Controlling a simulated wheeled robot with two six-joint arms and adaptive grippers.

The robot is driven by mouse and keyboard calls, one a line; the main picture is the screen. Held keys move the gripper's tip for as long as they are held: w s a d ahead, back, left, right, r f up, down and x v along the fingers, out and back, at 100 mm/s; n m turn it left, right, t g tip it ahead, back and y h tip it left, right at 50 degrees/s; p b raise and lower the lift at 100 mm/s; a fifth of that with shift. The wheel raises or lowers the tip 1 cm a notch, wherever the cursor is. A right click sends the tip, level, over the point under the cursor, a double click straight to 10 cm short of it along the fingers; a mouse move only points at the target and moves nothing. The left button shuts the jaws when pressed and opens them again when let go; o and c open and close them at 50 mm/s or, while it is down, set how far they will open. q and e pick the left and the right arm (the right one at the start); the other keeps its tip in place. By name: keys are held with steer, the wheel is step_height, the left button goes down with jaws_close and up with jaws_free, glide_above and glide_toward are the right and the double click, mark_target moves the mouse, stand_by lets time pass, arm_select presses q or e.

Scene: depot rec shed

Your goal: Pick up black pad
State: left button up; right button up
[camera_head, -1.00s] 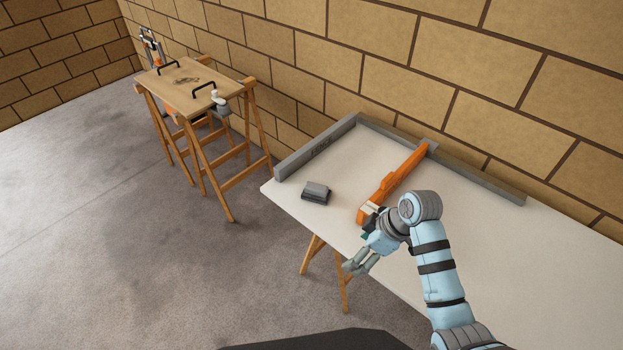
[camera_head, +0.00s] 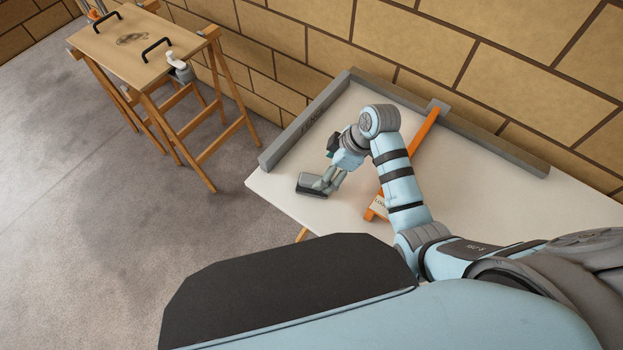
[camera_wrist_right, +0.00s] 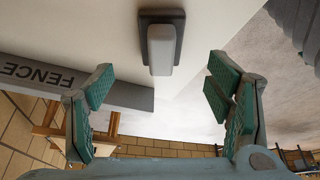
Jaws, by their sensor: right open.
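The black pad (camera_head: 307,188) is a small dark block with a grey grip on top. It lies on the white table near its front left edge. In the right wrist view the pad (camera_wrist_right: 160,42) shows at the top middle, its grey grip pointing down the picture. My right gripper (camera_head: 328,182) is open right beside the pad, and its fingers partly cover it in the head view. In the right wrist view its green-padded fingers (camera_wrist_right: 160,105) stand wide apart with nothing between them; the pad appears beyond their tips. My left gripper is not in view.
A grey fence (camera_head: 300,132) edges the table's left and back sides. An orange bar (camera_head: 424,132) lies across the table, partly behind my right arm. A wooden work stand (camera_head: 112,55) with black handles is at the upper left. The table's white top (camera_head: 480,195) is clear at right.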

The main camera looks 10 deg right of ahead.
mark_target(315, 180)
steer(key=x, duration=0.2)
steer(key=shift+s+a+f+b, duration=0.2)
steer(key=shift+s+f+b, duration=0.1)
steer(key=shift+f, duration=0.1)
steer(key=x, duration=0.2)
steer(key=w+b+x, duration=0.1)
steer(key=x, duration=0.2)
steer(key=shift+a, duration=0.2)
steer(key=shift+w+a+f, duration=0.1)
steer(key=shift+f, duration=0.2)
steer(key=shift+r, duration=0.15)
steer(key=shift+s, duration=0.25)
steer(key=shift+c, duration=1.1)
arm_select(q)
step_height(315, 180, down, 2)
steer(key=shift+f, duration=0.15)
arm_select(e)
steer(key=c, duration=1.1)
steer(key=shift+o, duration=0.2)
arm_select(q)
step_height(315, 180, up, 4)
steer(key=p, duration=0.4)
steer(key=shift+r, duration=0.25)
arm_select(e)
step_height(315, 180, up, 20)
